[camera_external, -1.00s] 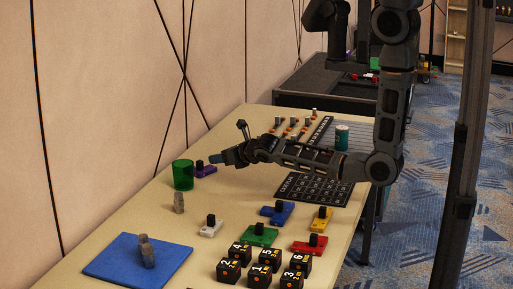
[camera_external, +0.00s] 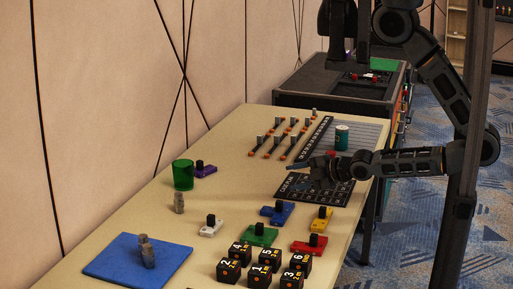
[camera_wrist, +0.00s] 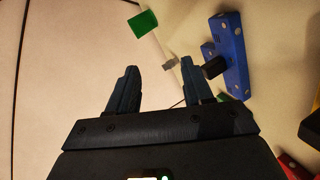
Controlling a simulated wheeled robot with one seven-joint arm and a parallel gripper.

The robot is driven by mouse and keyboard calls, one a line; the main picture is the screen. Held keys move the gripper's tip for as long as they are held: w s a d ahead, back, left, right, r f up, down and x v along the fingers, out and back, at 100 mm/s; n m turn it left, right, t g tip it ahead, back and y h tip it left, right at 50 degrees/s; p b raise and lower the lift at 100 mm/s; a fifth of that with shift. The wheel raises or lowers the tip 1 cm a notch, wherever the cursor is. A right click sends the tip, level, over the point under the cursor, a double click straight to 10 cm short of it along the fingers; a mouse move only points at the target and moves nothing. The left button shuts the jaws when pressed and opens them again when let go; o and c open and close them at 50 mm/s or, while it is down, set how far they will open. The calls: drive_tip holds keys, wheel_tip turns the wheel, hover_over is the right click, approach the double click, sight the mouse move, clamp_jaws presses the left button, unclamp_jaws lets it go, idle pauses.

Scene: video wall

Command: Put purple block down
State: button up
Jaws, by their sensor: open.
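The purple block (camera_external: 205,171), with a black knob on top, rests on the table beside the green cup (camera_external: 183,175) in the external view. My gripper (camera_external: 291,177) is well to the right of it, over the black lettered board, with nothing between its fingers. In the wrist view my gripper (camera_wrist: 160,80) shows two spread, empty fingers. I cannot make out the purple block in the wrist view.
Blue (camera_external: 277,213), green (camera_external: 259,235), yellow (camera_external: 321,219), red (camera_external: 310,245) and white (camera_external: 211,226) knobbed blocks stand nearer the camera. Several numbered black cubes (camera_external: 262,272) stand in front. A blue mat (camera_external: 110,262) lies front left. A teal can (camera_external: 342,138) stands behind my gripper.

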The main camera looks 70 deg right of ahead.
drive_tip(key=s+a+r+m+y, duration=0.1)
drive_tip(key=s+r+m, duration=1.2)
drive_tip(key=s+m, duration=0.1)
drive_tip(key=shift+s+r+t, duration=0.15)
drive_tip(key=shift+r+t, duration=0.25)
